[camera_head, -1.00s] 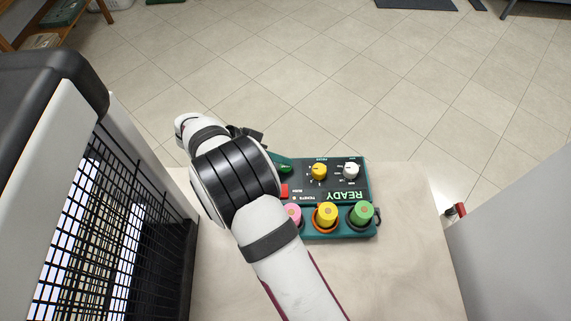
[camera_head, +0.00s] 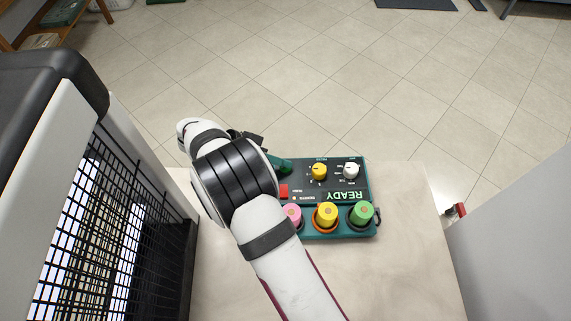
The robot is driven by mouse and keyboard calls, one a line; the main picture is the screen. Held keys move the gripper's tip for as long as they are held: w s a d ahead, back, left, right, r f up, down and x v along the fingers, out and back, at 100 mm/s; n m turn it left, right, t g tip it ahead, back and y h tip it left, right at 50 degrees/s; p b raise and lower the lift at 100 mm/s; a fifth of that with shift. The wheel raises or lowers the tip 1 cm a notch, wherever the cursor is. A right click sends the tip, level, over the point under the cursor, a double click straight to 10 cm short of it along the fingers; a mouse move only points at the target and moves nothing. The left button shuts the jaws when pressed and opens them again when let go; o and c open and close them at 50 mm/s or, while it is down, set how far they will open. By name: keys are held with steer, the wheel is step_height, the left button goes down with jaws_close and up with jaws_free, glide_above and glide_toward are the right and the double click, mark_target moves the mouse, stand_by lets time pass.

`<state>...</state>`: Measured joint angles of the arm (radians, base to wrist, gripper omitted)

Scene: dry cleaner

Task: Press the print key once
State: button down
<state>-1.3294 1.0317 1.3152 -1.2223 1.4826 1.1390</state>
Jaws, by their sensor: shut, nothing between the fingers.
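A dark green control box (camera_head: 345,187) sits on the counter, with its lettering upside down in the picture, including the word READY. A red button (camera_head: 283,190) shows at its left side, partly behind my arm. A green part (camera_head: 281,164) shows at the box's far left corner. I cannot read a label marking the print key. My gripper (camera_head: 258,138) is shut and empty at the far left corner of the box. My wrist hides most of it, and I cannot tell whether it touches anything.
The box also has a yellow knob (camera_head: 319,171), a white knob (camera_head: 351,170) and pink, yellow and green rolls along its near edge. A black mesh rack (camera_head: 110,235) stands left. The pale counter (camera_head: 410,260) is clear to the right.

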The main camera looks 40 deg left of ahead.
mark_target(281, 169)
steer(key=shift+f, duration=0.2)
stand_by(0.4)
steer(key=shift+r, duration=0.85)
steer(key=shift+r, duration=2.5)
